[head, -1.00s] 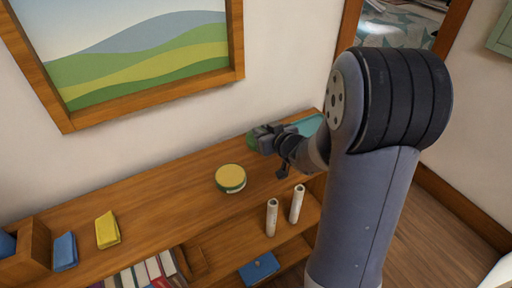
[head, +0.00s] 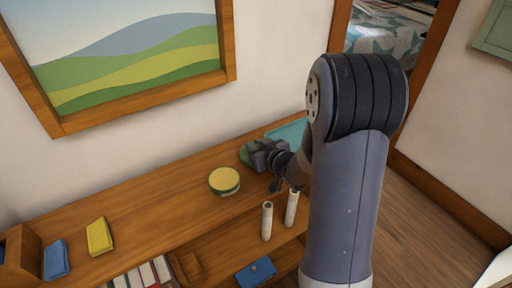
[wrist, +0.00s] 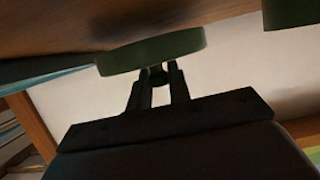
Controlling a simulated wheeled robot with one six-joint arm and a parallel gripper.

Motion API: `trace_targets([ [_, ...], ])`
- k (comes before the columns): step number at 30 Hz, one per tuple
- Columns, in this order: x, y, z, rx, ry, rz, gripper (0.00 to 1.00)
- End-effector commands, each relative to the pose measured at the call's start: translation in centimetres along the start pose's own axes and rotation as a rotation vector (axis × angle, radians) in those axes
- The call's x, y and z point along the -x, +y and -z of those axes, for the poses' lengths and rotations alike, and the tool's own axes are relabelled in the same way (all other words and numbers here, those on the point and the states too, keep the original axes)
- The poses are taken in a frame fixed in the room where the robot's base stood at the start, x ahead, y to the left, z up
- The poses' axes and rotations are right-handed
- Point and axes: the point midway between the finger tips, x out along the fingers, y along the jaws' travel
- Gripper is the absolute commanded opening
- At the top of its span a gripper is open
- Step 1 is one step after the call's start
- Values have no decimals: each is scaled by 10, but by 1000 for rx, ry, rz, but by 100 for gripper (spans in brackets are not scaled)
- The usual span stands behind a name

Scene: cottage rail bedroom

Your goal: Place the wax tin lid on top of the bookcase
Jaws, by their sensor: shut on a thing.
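The wax tin lid, a round green disc (wrist: 150,52), is between the fingertips of my gripper (wrist: 160,75) in the wrist view. In the head view a small part of the green lid (head: 246,154) shows beside my gripper (head: 255,154), which hides the rest. The lid is over the wooden top of the bookcase (head: 165,205), close to its surface, toward the right end. I cannot tell whether it touches the wood. A round tin with a yellow top and green side (head: 224,181) stands on the bookcase top, left of and nearer than the lid.
A teal flat thing (head: 291,132) lies behind my gripper. Two pale cylinders (head: 267,220) stand near the front. A yellow block (head: 99,237) and a blue block (head: 56,260) are at the left. A blue box (head: 256,272) is lower down. The bookcase top's middle is clear.

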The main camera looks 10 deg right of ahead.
Motion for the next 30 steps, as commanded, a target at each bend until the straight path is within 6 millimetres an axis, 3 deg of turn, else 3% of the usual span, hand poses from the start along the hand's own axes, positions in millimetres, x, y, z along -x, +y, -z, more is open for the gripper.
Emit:
trace_targets([
  [1, -1, -1, -8, -1, -10, 1, 0],
  [8, -3, -2, -16, -1, -20, 3, 0],
  [9, -2, -2, -17, -1, -22, 3, 19],
  [17, -3, -2, -20, 1, -26, 3, 40],
  [25, -2, -2, -19, 2, -26, 4, 40],
  [30, 2, -2, -8, 2, -26, 3, 40],
])
